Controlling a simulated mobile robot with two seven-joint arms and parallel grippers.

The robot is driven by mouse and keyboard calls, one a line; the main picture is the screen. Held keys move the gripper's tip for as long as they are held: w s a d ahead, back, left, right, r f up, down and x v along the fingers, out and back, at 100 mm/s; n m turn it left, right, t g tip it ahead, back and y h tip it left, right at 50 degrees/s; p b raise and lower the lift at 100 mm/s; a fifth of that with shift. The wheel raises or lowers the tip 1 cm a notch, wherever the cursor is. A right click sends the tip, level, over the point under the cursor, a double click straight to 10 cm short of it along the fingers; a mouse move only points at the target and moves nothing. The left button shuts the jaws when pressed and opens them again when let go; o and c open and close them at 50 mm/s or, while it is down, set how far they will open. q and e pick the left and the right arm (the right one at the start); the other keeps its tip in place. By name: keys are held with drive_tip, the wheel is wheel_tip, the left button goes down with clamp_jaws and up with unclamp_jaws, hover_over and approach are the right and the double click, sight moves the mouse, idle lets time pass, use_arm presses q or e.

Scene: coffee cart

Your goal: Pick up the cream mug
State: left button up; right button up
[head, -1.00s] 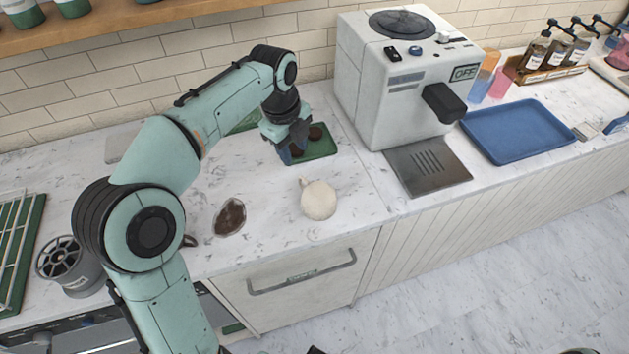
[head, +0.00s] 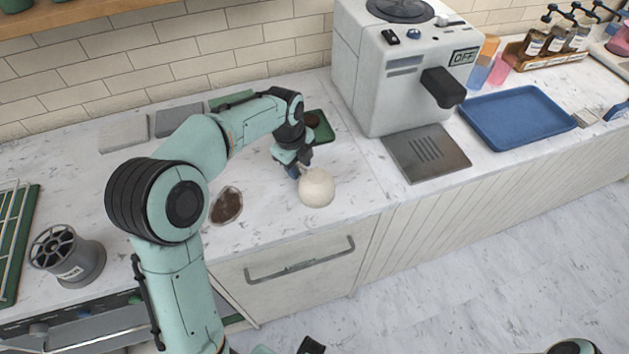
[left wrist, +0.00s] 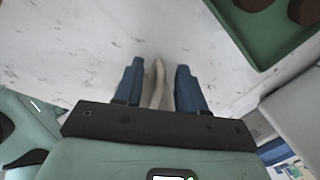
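The cream mug (head: 316,188) stands on the white marble counter in the head view, near the front edge. Its handle points back and left, toward my left gripper (head: 298,170). In the left wrist view the mug's handle (left wrist: 157,85) lies between the two blue fingers of my left gripper (left wrist: 158,70). The fingers are apart, with a gap on both sides of the handle. The rest of the mug is mostly hidden there. My right gripper cannot be made out; only bits of my body show at the bottom of the head view.
A green tray (head: 325,131) with dark round items lies behind the mug. A white coffee machine (head: 395,75) and a blue tray (head: 520,118) stand to the right. A grey container (head: 75,262) stands far left.

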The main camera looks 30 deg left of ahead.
use_arm(q)
drive_tip(key=shift+f, duration=0.15)
clamp_jaws()
